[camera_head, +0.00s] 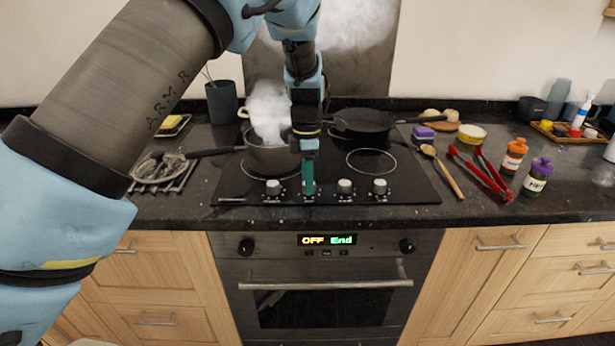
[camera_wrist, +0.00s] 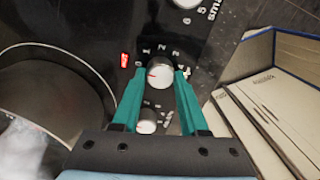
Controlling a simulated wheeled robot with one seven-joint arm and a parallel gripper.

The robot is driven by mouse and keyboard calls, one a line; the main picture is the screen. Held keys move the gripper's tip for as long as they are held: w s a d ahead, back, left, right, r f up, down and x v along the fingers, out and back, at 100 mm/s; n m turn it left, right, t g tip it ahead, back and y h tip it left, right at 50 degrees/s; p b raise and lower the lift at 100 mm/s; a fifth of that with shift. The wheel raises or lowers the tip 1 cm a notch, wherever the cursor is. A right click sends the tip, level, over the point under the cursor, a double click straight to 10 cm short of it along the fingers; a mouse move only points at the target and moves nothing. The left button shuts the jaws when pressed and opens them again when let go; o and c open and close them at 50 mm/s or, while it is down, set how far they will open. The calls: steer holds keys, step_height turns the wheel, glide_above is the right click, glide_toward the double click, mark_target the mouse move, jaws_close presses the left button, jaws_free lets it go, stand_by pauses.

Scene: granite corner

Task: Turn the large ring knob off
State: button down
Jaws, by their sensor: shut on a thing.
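A row of silver-white knobs (camera_head: 344,186) runs along the front of the black hob (camera_head: 410,182). My gripper (camera_head: 308,190) reaches down to the second knob from the left and hides it in the head view. In the wrist view, my gripper's green fingers (camera_wrist: 158,82) close around that round knob (camera_wrist: 160,70). A small red mark on the knob points left in the picture. A red light (camera_wrist: 125,60) shows beside it on the panel. I cannot tell which ring this knob serves. Another knob (camera_wrist: 147,122) shows between the fingers, nearer the wrist.
A steaming pot (camera_head: 268,155) stands on the left of the hob, with its handle pointing left. A black frying pan (camera_head: 362,123) sits at the back right. The oven display (camera_head: 327,240) reads "OFF End".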

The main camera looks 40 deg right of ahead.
stand_by(0.4)
steer(key=shift+c, duration=2.2)
jaws_free()
steer(key=shift+r, duration=0.1)
step_height(320, 180, up, 11)
steer(key=b, duration=0.3)
steer(key=shift+w+f, duration=0.2)
